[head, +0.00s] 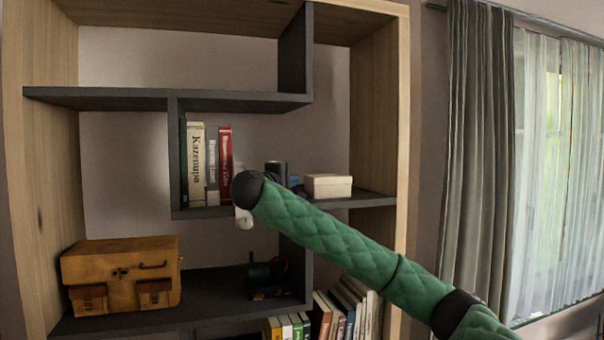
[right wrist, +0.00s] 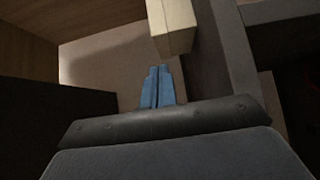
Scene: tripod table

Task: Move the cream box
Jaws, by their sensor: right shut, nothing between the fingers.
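The cream box (head: 328,186) sits on the right part of the middle dark shelf in the head view. In the right wrist view the cream box (right wrist: 173,27) is at the top, just above the fingertips in the picture. My right gripper (right wrist: 157,87) has its blue fingers shut together, with nothing between them. A gap shows between the fingers and the box. In the head view my green right arm hides most of the right gripper (head: 293,182); a bit of blue shows just left of the box. My left gripper is not in view.
Upright books (head: 211,165) stand left of my right wrist on the same level. A brown case (head: 121,275) sits on the lower shelf, and more books (head: 345,310) stand at the bottom right. Dark vertical dividers (head: 295,50) and the wooden side panel (head: 401,130) bound the compartments.

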